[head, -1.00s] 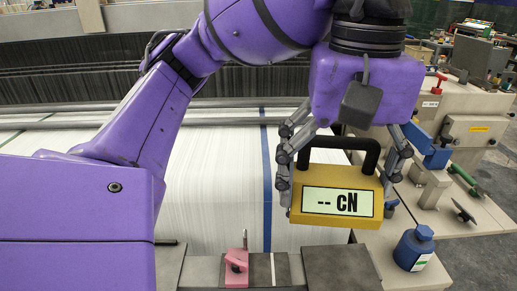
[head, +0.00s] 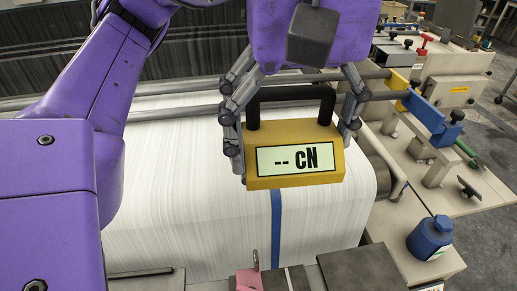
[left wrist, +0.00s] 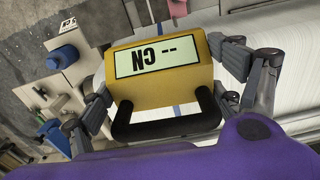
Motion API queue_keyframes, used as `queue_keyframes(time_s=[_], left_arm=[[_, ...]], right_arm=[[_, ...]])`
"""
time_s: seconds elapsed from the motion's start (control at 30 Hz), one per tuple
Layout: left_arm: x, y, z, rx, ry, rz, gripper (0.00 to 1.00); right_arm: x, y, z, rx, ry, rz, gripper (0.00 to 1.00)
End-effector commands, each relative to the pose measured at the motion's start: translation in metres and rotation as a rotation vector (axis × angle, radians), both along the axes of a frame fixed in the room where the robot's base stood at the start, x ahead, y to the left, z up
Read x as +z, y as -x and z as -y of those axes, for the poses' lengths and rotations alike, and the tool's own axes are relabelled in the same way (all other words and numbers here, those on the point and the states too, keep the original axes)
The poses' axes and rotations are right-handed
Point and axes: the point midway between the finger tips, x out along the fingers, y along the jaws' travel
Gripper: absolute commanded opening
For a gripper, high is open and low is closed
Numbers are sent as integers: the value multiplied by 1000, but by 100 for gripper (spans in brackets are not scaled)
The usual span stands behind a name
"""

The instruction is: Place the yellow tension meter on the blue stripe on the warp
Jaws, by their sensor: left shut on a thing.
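The yellow tension meter (head: 255,130) has a black handle and a display reading "-- cN". My left gripper (head: 293,125) is shut on it, with a finger at each side. In the head view the meter hangs in front of the white warp (head: 170,190) and covers the upper part of the blue stripe (head: 276,230), which shows below it. The left wrist view shows the meter (left wrist: 190,93) between the fingers of my left gripper (left wrist: 168,85). Whether it touches the warp I cannot tell. My right gripper is not in view.
A blue bottle (head: 430,238) stands on the machine's side ledge at right. A pink clamp (head: 250,279) sits at the front edge. Blue and yellow machine fittings (head: 432,120) stand right of the warp. The warp's left part is clear.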

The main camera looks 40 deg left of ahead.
Motion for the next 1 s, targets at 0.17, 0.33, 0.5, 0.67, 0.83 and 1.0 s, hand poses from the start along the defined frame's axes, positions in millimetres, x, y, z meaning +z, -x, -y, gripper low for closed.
queue_keyframes(time_s=[0.17,0.33,0.5,0.67,0.83,1.0], left_arm=[[-3,0,-7,47,1,-2,46],[-18,-21,-30,66,-1,-6,46],[-36,-50,-61,66,-1,-6,46],[-62,-70,-83,60,-3,-7,46],[-84,-84,-96,57,-1,-2,46],[-93,-90,-101,55,0,0,46]], right_arm=[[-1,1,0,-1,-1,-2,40],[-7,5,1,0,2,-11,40],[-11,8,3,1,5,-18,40],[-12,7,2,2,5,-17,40],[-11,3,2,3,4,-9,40],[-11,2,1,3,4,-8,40]])
